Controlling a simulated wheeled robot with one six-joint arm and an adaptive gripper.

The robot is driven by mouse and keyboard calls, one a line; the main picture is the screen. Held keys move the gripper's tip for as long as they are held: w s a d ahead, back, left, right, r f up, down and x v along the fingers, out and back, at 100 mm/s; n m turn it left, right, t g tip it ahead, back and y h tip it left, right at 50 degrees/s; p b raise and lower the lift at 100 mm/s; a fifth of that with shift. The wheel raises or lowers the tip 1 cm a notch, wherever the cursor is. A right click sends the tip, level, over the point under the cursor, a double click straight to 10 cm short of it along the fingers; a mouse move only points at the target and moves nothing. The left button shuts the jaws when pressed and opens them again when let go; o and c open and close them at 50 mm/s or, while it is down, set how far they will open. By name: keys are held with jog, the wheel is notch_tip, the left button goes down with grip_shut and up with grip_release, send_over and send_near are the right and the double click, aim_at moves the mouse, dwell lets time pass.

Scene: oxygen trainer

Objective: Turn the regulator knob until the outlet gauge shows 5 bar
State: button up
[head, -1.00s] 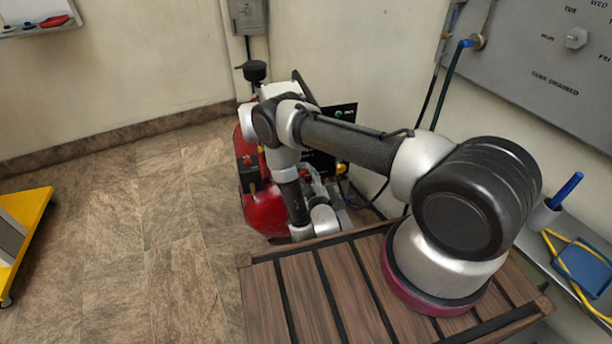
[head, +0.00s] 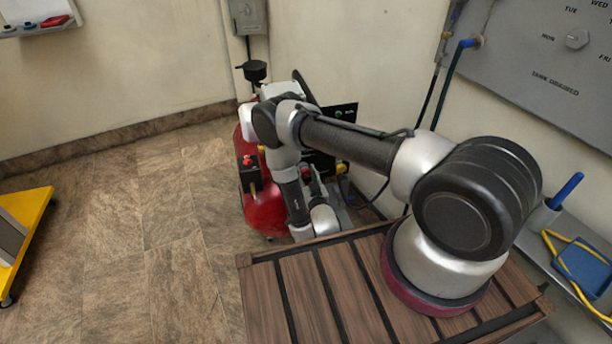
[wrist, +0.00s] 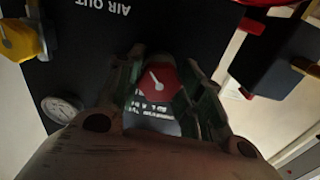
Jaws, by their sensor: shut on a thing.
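The regulator knob (wrist: 158,82) is red with a pale pointer mark and shows in the middle of the wrist view. My gripper (wrist: 156,75) has its two fingers on either side of the knob and is shut on it. A round pale gauge (wrist: 62,108) sits left of the gripper on the dark panel; its reading is too small and dim to tell, and I cannot tell if it is the outlet gauge.
The dark panel (wrist: 85,35) carries the words AIR OUT. A yellow fitting (wrist: 20,40) is at its left, and a black box with red and yellow parts (wrist: 280,60) is at the right. The red compressor tank (head: 265,212) stands on the floor behind the slatted wooden top (head: 300,300).

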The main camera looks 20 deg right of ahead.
jog(key=shift+m, duration=0.3)
jog(key=o, duration=1)
jog(key=shift+s, duration=0.1)
jog(key=s, duration=1.2)
